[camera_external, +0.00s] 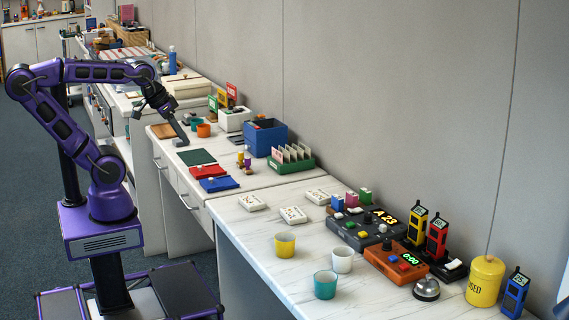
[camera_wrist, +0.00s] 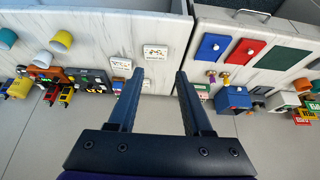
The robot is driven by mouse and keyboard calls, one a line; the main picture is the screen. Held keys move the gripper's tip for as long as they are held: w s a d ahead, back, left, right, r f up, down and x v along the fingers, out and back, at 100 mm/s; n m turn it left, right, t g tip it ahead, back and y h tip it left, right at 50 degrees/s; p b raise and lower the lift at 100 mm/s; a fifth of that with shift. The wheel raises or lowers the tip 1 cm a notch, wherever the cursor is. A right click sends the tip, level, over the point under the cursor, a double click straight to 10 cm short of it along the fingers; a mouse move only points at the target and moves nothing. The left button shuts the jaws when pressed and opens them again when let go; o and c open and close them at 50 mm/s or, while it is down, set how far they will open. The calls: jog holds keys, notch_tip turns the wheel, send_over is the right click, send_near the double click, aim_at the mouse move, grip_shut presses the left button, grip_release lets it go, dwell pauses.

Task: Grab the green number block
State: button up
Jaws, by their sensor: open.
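A small green block (camera_external: 365,196) stands at the back of the near counter, beside a pink block (camera_external: 352,201) and a blue block (camera_external: 337,203), at the back edge of a dark console (camera_external: 366,231). Any number on it is too small to read. My gripper (camera_external: 181,140) is over the farther counter, well away from the green block. In the wrist view my gripper (camera_wrist: 159,75) shows two spread fingers with nothing between them. The green block is too small to pick out surely there.
An orange console (camera_external: 396,262), several radios, a yellow canister (camera_external: 485,280) and cups, including a teal one (camera_external: 325,285), occupy the near counter. White cards (camera_external: 293,215) lie at its left. A blue bin (camera_external: 265,137) stands on the farther counter. A wall runs behind.

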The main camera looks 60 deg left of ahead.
dwell(0.3)
jog(key=o, duration=0.7)
jog(key=shift+c, duration=0.2)
